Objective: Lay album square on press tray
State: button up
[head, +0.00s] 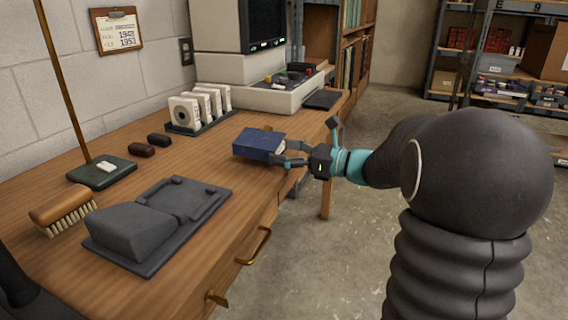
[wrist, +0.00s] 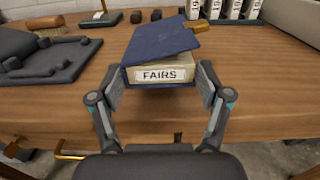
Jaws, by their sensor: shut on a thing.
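The album is a blue book-like block (head: 259,143) near the desk's front edge in the head view. In the wrist view the album (wrist: 160,65) shows a spine label reading "FAIRS" and a tan tab at its far right corner. My gripper (head: 287,153) is shut on the album, with its fingers (wrist: 160,88) on the two sides of its near end. I cannot tell whether the album touches the desk. The dark grey press tray (head: 205,207), with a raised wedge block and a square rimmed recess, lies nearer and left; part of it shows in the wrist view (wrist: 62,71).
The wooden desk (head: 150,180) also carries a brush (head: 62,207), a green-based stand (head: 101,172), two small dark blocks, a rack of white reels (head: 200,106) and a computer (head: 250,60). Bare desk separates album and tray. Drawer handles (head: 255,246) stick out in front.

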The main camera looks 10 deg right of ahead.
jog(key=shift+f, duration=1.5)
jog(key=o, duration=1.3)
jog(key=shift+f, duration=0.1)
jog(key=shift+d, duration=0.1)
